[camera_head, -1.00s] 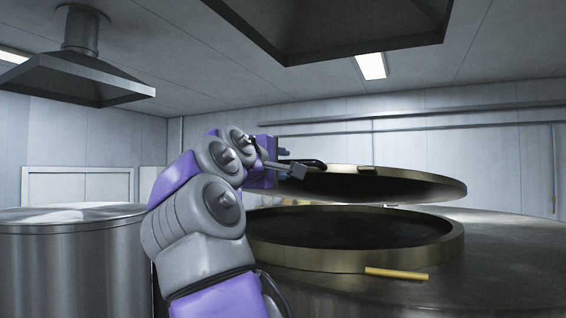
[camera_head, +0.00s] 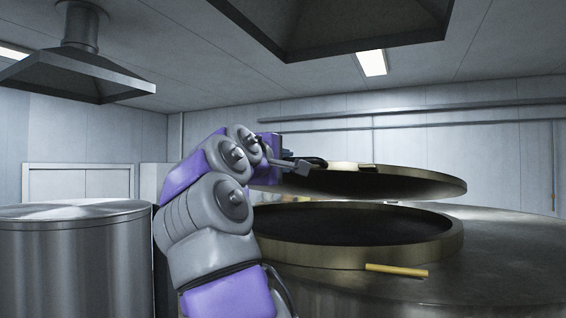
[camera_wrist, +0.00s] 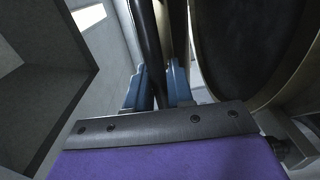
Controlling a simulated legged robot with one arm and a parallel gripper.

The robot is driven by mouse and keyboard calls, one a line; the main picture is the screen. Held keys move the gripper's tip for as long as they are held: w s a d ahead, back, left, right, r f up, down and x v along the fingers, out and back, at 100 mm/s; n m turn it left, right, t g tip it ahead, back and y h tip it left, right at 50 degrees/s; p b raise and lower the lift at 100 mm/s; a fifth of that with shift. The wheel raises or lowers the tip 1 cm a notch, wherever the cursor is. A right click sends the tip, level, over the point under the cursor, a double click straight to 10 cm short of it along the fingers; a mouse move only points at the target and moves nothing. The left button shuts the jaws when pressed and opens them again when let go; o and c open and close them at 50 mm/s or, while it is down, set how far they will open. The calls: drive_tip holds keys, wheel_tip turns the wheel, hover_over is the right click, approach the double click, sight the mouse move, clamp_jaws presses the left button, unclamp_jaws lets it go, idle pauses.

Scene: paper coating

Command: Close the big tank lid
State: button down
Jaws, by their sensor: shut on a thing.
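The big tank (camera_head: 500,262) stands at the right in the head view, with a round dark opening inside a raised brass-coloured rim (camera_head: 340,256). Its round lid (camera_head: 410,186) is tilted above the opening, with a gap between lid and rim at the near side. My gripper (camera_head: 305,166) is at the lid's left upper edge. In the wrist view the blue fingers (camera_wrist: 158,88) are shut on a dark bar, the lid handle (camera_wrist: 147,40). The hinge is not clearly visible.
A yellow bar (camera_head: 397,270) sticks out at the front of the tank rim. A smaller steel tank (camera_head: 75,260) stands at the left. Two extractor hoods (camera_head: 335,25) and (camera_head: 75,75) hang from the ceiling, one above the big tank.

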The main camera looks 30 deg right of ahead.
drive_tip(key=shift+f, duration=0.1)
drive_tip(key=f+b, duration=0.6)
drive_tip(key=b, duration=0.1)
drive_tip(key=a+f+t+h+b, duration=0.1)
drive_tip(key=f+b, duration=0.5)
drive_tip(key=b, duration=0.1)
drive_tip(key=s+f+h+b, duration=0.1)
drive_tip(key=f+b, duration=0.5)
drive_tip(key=b, duration=0.1)
drive_tip(key=shift+a+f, duration=0.1)
drive_tip(key=shift+a, duration=0.1)
drive_tip(key=shift+d+f+b, duration=0.1)
drive_tip(key=shift+f+b, duration=0.15)
drive_tip(key=shift+b, duration=0.15)
drive_tip(key=shift+s+a+f, duration=0.15)
drive_tip(key=shift+s+a, duration=0.1)
drive_tip(key=shift+a, duration=0.1)
drive_tip(key=c, duration=1.5)
unclamp_jaws()
drive_tip(key=shift+d+f, duration=0.1)
drive_tip(key=shift+d, duration=0.05)
drive_tip(key=shift+o, duration=0.8)
drive_tip(key=shift+s, duration=0.1)
drive_tip(key=shift+o, duration=1)
drive_tip(key=shift+w, duration=0.2)
